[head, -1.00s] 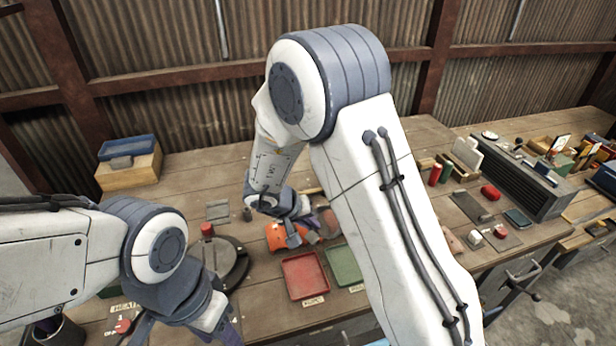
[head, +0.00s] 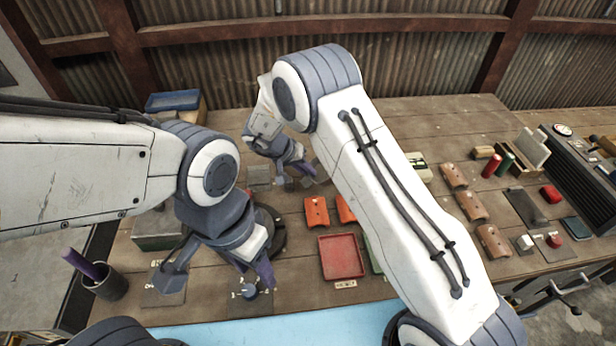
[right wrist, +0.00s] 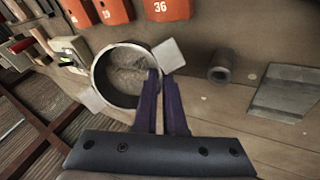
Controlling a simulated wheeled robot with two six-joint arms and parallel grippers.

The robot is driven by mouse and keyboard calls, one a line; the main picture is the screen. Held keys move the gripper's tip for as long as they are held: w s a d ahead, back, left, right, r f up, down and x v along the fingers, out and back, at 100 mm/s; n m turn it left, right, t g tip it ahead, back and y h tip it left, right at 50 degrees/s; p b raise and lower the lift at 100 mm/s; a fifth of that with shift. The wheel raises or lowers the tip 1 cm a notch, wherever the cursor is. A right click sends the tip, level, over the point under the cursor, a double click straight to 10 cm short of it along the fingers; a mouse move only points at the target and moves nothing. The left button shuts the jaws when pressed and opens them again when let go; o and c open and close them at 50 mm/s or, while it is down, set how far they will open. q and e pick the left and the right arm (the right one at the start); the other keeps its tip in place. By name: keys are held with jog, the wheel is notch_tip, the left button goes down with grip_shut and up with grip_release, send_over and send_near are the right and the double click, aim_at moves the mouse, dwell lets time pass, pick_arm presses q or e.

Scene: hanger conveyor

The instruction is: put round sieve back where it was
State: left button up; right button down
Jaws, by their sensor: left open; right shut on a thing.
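The round sieve (right wrist: 99,84) is a short metal ring with a greyish mesh inside, and it fills the middle left of the right wrist view. My right gripper (right wrist: 160,78) is shut on its rim with purple fingers. In the head view my right gripper (head: 300,179) is at the back of the bench, behind the orange pieces; the sieve is hard to make out there. Two pale square tabs (right wrist: 171,53) show at opposite sides of the ring. My left gripper (head: 219,281) is open and empty above the front left of the bench.
Orange numbered pieces (head: 316,211) lie on the bench, with a red tray (head: 341,257) in front. A short dark tube (right wrist: 221,68) and a grey plate (right wrist: 284,92) are right of the sieve. A blue-topped box (head: 173,101) stands at the back left.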

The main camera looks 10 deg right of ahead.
jog(key=shift+w+a+f, duration=0.15)
jog(key=shift+f+p, duration=0.6)
jog(key=shift+f, duration=1.4)
jog(key=shift+f, duration=0.1)
jog(key=c, duration=1)
grip_release()
